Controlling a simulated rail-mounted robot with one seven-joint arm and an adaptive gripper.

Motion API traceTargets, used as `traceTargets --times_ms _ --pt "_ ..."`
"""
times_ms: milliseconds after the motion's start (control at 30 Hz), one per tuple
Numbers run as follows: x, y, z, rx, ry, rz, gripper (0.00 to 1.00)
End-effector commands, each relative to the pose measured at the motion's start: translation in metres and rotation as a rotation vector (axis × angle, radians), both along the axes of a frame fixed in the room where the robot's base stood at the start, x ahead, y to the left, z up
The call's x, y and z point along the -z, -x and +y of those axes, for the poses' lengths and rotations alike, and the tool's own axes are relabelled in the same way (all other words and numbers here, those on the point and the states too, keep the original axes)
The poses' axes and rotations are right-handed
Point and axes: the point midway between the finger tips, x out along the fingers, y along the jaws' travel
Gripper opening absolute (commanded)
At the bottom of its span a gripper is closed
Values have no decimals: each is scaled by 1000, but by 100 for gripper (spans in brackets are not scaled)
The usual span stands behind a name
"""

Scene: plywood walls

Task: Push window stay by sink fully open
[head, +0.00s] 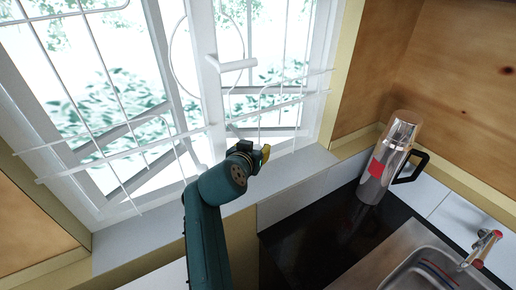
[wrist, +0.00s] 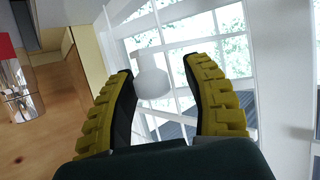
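The window (head: 150,90) has a white frame, white bars and panes standing at an angle. A white, stubby bar that looks like the window stay (head: 237,65) sticks out from the middle upright. In the wrist view, a white rounded end (wrist: 152,82), apparently the same bar, shows between my two yellow-padded fingers. My gripper (head: 265,153) is below the bar in the head view, near the sill. In the wrist view my gripper (wrist: 163,72) is open, with visible space beside the white end on both sides. I cannot tell how deep the white end sits between the fingers.
A metal flask (head: 384,165) with a red label and dark handle stands on the dark counter (head: 310,238) to the right. The sink (head: 430,272) and tap (head: 481,248) are at lower right. White wire bars (head: 100,60) cross the window. Plywood walls (head: 450,65) flank it.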

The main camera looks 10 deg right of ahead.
Motion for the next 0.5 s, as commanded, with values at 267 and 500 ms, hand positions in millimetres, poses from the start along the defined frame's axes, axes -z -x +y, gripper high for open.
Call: traceTargets --times_ms 267,500 --pt "-3 0 -2 4 1 -5 57" --pt "-34 0 -2 4 0 -11 57"
